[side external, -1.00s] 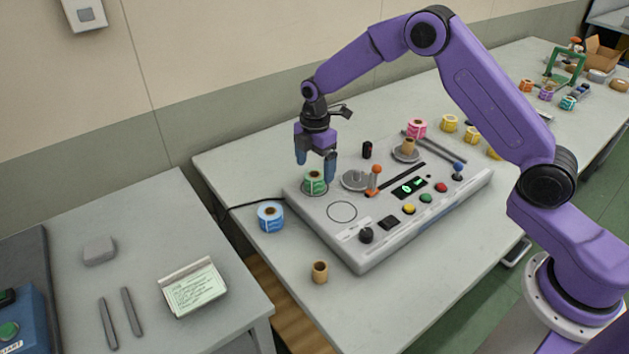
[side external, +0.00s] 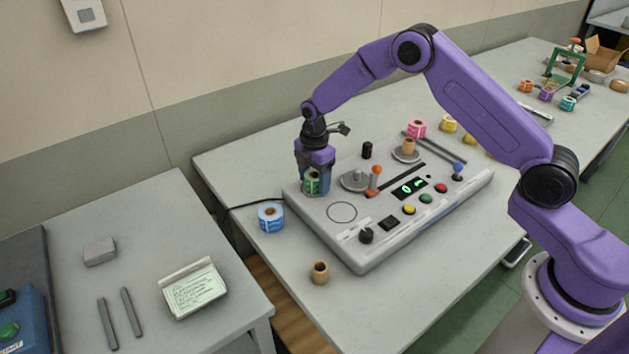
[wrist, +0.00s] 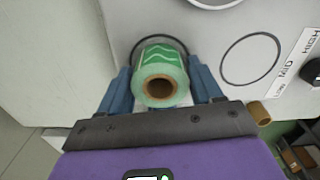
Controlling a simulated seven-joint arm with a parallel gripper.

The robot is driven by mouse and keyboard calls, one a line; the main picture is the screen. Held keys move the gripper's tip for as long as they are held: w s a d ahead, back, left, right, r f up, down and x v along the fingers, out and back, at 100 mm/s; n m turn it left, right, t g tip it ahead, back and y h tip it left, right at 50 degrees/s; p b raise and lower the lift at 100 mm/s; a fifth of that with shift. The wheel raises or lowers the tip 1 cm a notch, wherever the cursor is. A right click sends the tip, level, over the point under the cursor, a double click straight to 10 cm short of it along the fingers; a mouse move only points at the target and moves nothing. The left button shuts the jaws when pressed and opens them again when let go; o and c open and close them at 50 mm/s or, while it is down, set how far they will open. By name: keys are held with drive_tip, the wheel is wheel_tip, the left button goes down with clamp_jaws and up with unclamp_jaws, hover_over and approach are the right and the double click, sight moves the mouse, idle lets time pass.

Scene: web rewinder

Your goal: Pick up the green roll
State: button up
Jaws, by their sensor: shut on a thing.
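The green roll (side external: 312,182) has a brown cardboard core and stands at the left end of the grey rewinder machine (side external: 385,232). In the wrist view the green roll (wrist: 160,78) sits between the two blue fingers, over a dark ring outline on the machine top. My gripper (side external: 313,184) is lowered around the roll and shut on it, with a finger on each side. It also shows in the wrist view (wrist: 160,88). In the side view the fingers hide the roll's sides, and I cannot tell whether its underside touches the machine.
A blue roll (side external: 271,217) stands on the table left of the machine, and a bare brown core (side external: 320,272) stands in front. An orange-topped lever (side external: 376,178) and a metal disc (side external: 355,180) are right of my gripper. A pink roll (side external: 416,129) is behind the machine.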

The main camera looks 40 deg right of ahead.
drive_tip(key=shift+r, duration=0.1)
drive_tip(key=shift+r, duration=0.5)
wheel_tip(320, 180, up, 2)
drive_tip(key=shift+r, duration=0.15)
drive_tip(key=s+d+r, duration=0.2)
drive_tip(key=s+r, duration=0.7)
drive_tip(key=s, duration=0.4)
drive_tip(key=shift+s+d+r, duration=0.25)
drive_tip(key=shift+s+r, duration=0.05)
drive_tip(key=shift+s, duration=0.1)
drive_tip(key=shift+o, duration=1)
drive_tip(key=w+d+f, duration=0.1)
drive_tip(key=w+d, duration=0.1)
drive_tip(key=w, duration=0.1)
drive_tip(key=w+d+f, duration=0.1)
drive_tip(key=w+d, duration=0.1)
drive_tip(key=d, duration=0.1)
drive_tip(key=w+d+f, duration=0.1)
drive_tip(key=w+d, duration=0.1)
drive_tip(key=w, duration=0.1)
drive_tip(key=shift+w+d+f, duration=0.1)
drive_tip(key=shift+w+d, duration=0.1)
drive_tip(key=shift+w, duration=0.15)
drive_tip(key=shift+c, duration=0.2)
drive_tip(key=shift+f, duration=2)
